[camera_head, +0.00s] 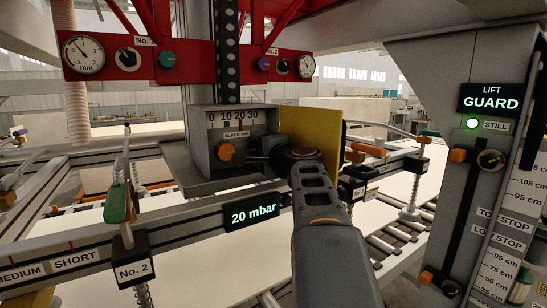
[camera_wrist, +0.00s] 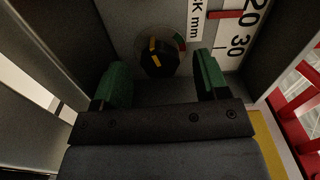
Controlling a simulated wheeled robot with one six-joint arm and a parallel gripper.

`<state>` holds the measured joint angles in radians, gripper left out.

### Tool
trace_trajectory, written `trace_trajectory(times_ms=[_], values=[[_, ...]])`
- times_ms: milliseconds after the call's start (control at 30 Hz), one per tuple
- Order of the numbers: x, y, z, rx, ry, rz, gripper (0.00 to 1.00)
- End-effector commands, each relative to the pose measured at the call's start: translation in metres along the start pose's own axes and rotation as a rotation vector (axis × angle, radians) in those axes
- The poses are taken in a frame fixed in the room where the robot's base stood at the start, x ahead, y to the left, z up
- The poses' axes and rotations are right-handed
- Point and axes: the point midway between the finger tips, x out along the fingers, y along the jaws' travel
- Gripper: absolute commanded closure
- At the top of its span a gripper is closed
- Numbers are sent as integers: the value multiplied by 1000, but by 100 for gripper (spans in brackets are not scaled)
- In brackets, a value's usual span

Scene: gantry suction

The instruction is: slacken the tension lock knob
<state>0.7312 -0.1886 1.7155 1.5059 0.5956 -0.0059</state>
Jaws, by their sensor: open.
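The tension lock knob is the dark round knob with an orange-yellow bar (camera_wrist: 155,56) in the wrist view. In the head view its orange part (camera_head: 226,152) shows on the front of the grey box, under the "SLACK mm" label. My gripper (camera_wrist: 160,80) is open, with one green finger pad on each side. The knob lies ahead, between the lines of the pads; no contact shows. In the head view my dark gripper (camera_head: 262,153) reaches in from the right, its fingers hard to make out.
The grey box (camera_head: 200,170) has side walls close around my gripper and a slack scale (camera_head: 235,117). The rail with the "20 mbar" display (camera_head: 252,214) runs below. A lift guard column (camera_head: 455,190) stands right.

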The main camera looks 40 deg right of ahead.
Motion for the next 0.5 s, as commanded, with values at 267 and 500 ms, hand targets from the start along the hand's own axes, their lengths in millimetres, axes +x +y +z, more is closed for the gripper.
trace_trajectory(times_ms=[267,500], values=[[-57,2,0,-1,4,-2,33],[-99,2,0,-1,3,0,33]])
